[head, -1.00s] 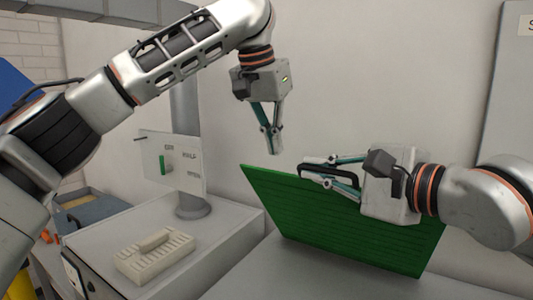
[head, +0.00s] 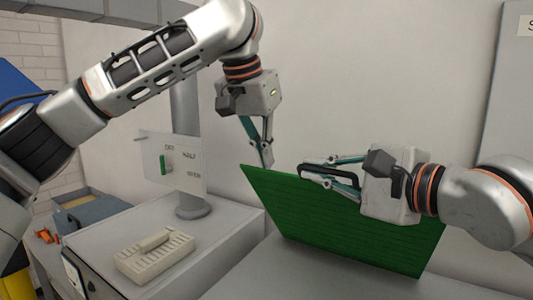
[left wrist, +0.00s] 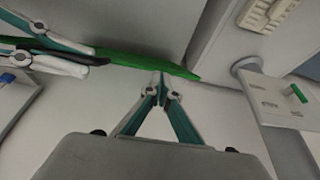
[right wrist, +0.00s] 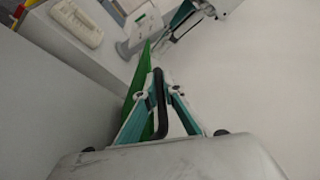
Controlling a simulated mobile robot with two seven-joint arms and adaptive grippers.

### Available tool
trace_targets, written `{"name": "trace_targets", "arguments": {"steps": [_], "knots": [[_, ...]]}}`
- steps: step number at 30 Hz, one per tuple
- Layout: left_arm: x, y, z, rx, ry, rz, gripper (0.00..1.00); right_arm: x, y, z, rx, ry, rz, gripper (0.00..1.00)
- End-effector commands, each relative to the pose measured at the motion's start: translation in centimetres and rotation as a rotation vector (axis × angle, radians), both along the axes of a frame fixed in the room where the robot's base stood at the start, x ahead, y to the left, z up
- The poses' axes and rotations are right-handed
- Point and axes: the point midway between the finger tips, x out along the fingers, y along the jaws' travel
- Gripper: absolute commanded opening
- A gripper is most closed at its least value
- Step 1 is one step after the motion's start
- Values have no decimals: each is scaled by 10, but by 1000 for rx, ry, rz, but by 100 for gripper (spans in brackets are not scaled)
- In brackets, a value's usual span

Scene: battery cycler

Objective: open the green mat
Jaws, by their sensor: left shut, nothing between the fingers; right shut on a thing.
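The green mat (head: 340,225) stands tilted on edge on the grey surface in the head view, like a flat folded panel with a black handle (head: 328,167) at its top. It also shows edge-on in the left wrist view (left wrist: 150,63) and the right wrist view (right wrist: 140,85). My right gripper (head: 308,176) is shut on the black handle, seen clearly in the right wrist view (right wrist: 160,105). My left gripper (head: 268,164) is shut and empty, its fingertips right by the mat's upper left corner. Whether they touch it I cannot tell.
A grey cabinet (head: 220,240) stands left of the mat, with a beige slotted tray (head: 155,255) on it. Behind that is a white panel (head: 175,160) with a green piece, by a grey post. A wall (head: 400,80) rises behind the mat.

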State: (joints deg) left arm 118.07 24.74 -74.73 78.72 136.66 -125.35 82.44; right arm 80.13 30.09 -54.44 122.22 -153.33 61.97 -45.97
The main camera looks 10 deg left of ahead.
Motion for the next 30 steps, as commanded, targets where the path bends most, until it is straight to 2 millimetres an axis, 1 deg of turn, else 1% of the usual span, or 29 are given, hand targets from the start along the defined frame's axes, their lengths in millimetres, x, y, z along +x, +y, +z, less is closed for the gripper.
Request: {"name": "trace_targets", "arguments": {"steps": [1, 7, 17, 18, 30], "knots": [[-3, 2, -2, -2, -10, 0, 0, -1, 0, 3, 3, -5, 1, 0], [-13, 4, -9, -10, -34, -2, 0, 0, 0, 3, 4, -6, 0, 0], [-14, 4, -12, -12, -33, -3, 0, 0, -1, 4, 4, -9, -1, 0], [-14, 4, -12, -12, -33, -3, 0, 0, -1, 4, 4, -9, -1, 15], [-14, 4, -13, -12, -33, -3, 0, 0, 0, 2, 2, -4, 0, 15]]}}
